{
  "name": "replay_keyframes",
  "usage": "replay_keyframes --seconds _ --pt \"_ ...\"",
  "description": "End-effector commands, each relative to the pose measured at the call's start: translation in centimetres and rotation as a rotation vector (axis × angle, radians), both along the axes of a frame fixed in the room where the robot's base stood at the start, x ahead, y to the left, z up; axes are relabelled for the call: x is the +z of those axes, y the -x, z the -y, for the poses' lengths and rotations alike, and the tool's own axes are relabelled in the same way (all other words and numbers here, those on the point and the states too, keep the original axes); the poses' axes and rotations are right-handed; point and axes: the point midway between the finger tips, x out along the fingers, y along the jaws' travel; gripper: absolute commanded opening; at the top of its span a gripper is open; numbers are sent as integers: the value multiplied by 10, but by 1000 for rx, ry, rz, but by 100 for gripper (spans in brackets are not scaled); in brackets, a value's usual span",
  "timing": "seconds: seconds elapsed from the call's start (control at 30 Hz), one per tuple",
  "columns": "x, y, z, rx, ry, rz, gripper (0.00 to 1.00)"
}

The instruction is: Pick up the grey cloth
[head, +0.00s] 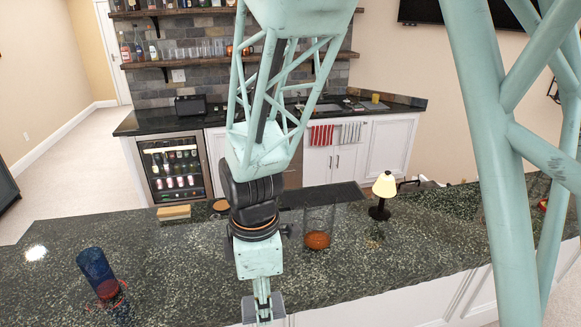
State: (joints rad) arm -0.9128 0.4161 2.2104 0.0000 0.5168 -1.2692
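A grey-and-white striped cloth (350,133) hangs on the front of the far white cabinet, right of a red-and-white striped one. It is the only greyish cloth I can make out clearly. My gripper (263,310) points down at the bottom edge of the head view, over the front edge of the near counter, far from that cloth. Two grey finger parts show on either side of it. The fingertips are not clear, so I cannot tell whether it is open or shut. I see nothing held in it.
On the near dark stone counter (180,262) stand a blue-and-red glass (98,272), a clear glass with brown liquid (318,232) and a small lamp (383,192). A tan block (173,212) and a dark flat strip (335,194) lie farther back.

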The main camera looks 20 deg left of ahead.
Motion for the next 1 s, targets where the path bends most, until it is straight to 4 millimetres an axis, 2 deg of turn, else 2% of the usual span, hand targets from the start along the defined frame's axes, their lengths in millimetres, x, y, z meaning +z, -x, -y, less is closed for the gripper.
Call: replay_keyframes --seconds 0.2,0.4,1.0 --pt "6 16 16 3 -6 5 23" --pt "7 22 24 3 -6 5 23" --pt "8 25 26 4 -6 5 23"
